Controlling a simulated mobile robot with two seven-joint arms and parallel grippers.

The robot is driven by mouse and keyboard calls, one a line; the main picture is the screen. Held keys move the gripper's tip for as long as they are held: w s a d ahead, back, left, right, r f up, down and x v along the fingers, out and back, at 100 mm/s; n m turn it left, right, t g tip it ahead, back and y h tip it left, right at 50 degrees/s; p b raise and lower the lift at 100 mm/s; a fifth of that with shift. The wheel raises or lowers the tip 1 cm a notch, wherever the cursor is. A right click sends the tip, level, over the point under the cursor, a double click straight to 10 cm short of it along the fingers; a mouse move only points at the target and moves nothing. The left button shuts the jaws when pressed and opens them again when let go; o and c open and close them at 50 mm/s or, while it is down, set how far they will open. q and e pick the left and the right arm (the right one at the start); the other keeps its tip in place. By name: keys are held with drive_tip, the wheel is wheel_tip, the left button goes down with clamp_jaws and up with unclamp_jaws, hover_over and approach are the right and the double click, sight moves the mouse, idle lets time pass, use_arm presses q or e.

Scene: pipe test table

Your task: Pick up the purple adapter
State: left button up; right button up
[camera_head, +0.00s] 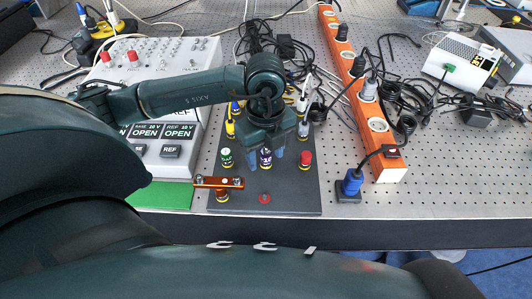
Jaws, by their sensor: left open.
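The purple adapter (265,158) stands upright on the dark grey board (295,195), near the board's middle. My left gripper (266,154) reaches in from the left and points down over it. Its two bluish fingers are open, one on each side of the adapter. I cannot tell whether either finger touches it. The gripper body hides the board just behind the adapter. My right gripper is not in view.
A green adapter (226,157) and a red one (305,160) stand on either side. An orange bar (220,182) lies in front left, and a red ring (264,198) in front. An orange power strip (390,170) with cables runs to the right. A white test box (165,60) stands left.

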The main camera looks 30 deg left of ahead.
use_arm(q)
drive_tip(key=shift+c, duration=0.2)
drive_tip(key=c, duration=1)
drive_tip(key=shift+c, duration=0.2)
drive_tip(key=shift+r, duration=0.15)
wheel_tip(320, 180, up, 10)
drive_tip(key=shift+f+b, duration=0.1)
drive_tip(key=shift+b, duration=0.3)
